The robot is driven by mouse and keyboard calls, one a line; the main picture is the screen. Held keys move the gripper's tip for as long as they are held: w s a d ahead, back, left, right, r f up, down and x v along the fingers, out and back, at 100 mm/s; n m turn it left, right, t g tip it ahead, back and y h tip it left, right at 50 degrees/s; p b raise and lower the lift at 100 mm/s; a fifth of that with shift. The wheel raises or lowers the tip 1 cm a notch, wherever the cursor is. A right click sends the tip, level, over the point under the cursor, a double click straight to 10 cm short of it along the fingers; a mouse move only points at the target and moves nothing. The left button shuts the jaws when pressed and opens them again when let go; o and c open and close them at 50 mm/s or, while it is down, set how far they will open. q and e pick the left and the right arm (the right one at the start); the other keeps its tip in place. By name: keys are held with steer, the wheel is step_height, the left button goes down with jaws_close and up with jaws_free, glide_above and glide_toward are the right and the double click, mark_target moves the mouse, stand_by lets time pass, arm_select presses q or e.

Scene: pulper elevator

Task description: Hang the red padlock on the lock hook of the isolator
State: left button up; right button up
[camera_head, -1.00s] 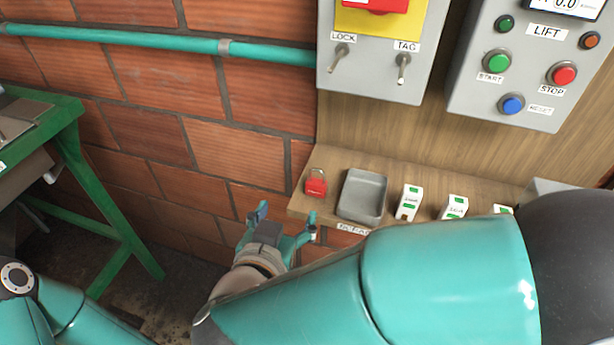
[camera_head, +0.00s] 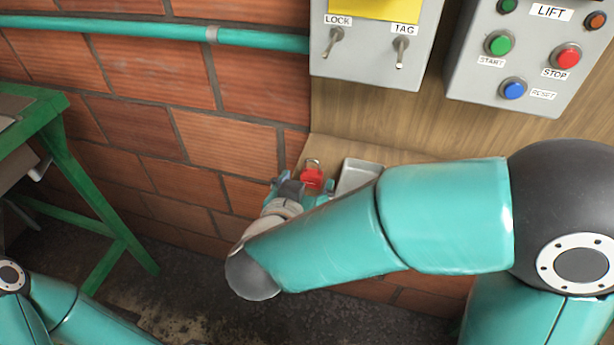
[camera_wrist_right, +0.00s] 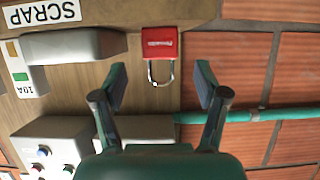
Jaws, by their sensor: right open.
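The red padlock (camera_head: 312,177) sits on the wooden shelf, partly hidden behind my right gripper in the head view. In the right wrist view the padlock (camera_wrist_right: 159,43) shows its red body, with its metal shackle pointing toward my gripper. My right gripper (camera_wrist_right: 160,82) is open and empty; the shackle appears between its fingertips, the body just beyond. The isolator (camera_head: 364,68) is a grey wall box with a yellow plate, cut off at the top. Its lock hook (camera_head: 335,42) is under the LOCK label. My left gripper is out of view.
A second hook (camera_head: 401,50) is under TAG. The LIFT panel (camera_head: 530,60) is at upper right. A green-legged table (camera_head: 75,170) is at left. A brick wall is behind.

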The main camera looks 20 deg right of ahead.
mark_target(310, 174)
steer(key=x, duration=0.5)
steer(key=shift+w, duration=0.1)
steer(key=c, duration=1.3)
